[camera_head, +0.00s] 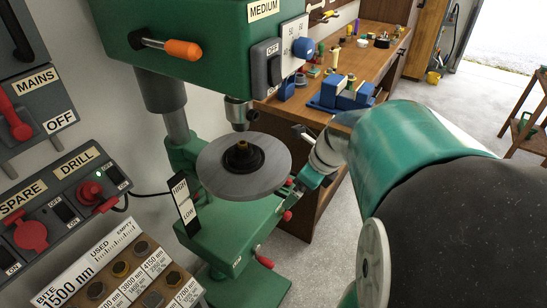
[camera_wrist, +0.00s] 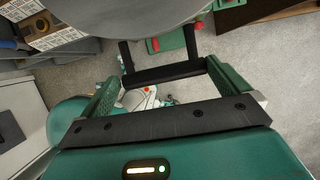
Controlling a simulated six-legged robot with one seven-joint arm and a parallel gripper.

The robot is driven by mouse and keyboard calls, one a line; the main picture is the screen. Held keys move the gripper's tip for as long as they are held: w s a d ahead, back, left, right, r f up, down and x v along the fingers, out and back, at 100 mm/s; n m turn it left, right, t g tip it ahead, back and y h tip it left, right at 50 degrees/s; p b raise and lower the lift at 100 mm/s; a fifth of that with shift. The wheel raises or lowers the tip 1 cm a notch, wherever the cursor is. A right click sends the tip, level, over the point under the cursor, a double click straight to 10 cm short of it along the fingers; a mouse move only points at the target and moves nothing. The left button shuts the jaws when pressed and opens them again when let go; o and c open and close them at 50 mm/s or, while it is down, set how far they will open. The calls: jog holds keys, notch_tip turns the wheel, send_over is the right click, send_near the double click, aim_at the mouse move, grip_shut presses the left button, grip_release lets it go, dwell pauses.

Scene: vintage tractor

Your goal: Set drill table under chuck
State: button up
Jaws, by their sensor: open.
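The round grey drill table (camera_head: 215,168) is on the green drill press, below the chuck (camera_head: 238,112). A dark round piece with a brass top (camera_head: 243,158) sits on it, under the chuck with a gap between. A HIGH/LOW scale (camera_head: 185,205) stands at the table's left edge.
The drill switch panel (camera_head: 75,195) and a tray of bits (camera_head: 130,285) are at the left. A wooden workbench (camera_head: 345,60) with a blue vise (camera_head: 340,93) stands behind. The grey floor (camera_head: 440,80) at the right back is largely clear.

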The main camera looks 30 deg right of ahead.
jog(key=v, duration=1.4)
jog(key=shift+w, duration=0.1)
